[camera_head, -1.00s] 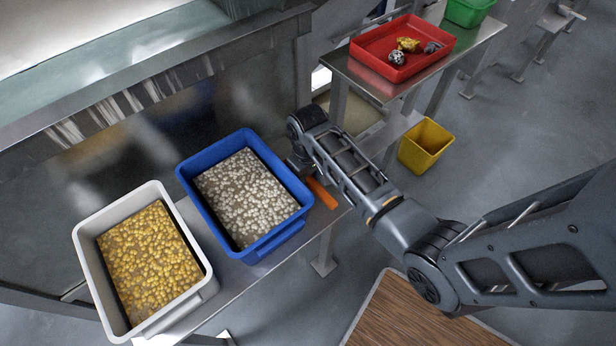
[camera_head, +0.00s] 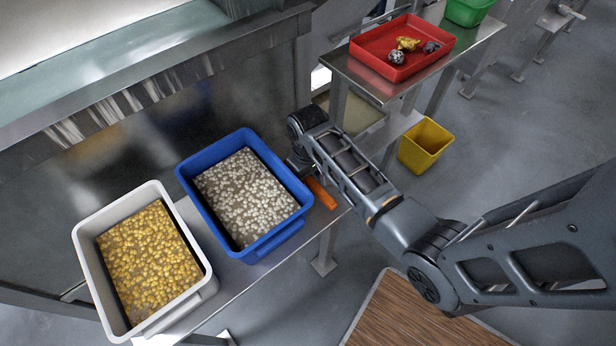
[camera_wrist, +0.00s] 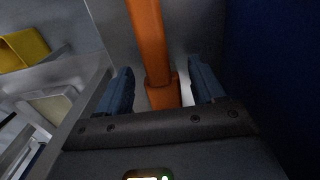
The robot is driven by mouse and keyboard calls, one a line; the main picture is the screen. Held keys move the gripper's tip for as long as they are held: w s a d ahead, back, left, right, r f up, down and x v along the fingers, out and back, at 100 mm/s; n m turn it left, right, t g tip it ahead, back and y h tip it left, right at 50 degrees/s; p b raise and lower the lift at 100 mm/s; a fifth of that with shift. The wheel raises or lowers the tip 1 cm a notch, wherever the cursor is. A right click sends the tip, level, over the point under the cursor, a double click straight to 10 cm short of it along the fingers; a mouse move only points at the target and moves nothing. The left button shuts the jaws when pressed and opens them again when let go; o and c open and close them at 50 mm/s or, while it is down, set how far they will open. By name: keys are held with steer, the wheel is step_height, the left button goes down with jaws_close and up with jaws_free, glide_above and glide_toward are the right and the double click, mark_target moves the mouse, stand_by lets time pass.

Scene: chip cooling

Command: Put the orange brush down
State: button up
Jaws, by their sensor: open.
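The orange brush (camera_head: 321,193) lies on the metal table (camera_head: 328,213), just right of the blue bin (camera_head: 247,194). In the wrist view the brush (camera_wrist: 149,40) runs lengthwise between the two dark blue fingers of my gripper (camera_wrist: 161,88). The fingers are open, with a gap on each side of the brush. My arm hides part of the brush in the head view, and its lower end is hidden by the gripper body in the wrist view.
The blue bin holds pale pieces; a white bin (camera_head: 88,257) with yellow pieces stands left of it. A red tray (camera_head: 375,59) with several lumps and a green bin (camera_head: 468,11) stand on a farther table. A yellow bin (camera_head: 425,145) stands lower, right of my arm.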

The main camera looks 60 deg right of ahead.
step_height(320, 180, up, 12)
stand_by(0.5)
stand_by(0.5)
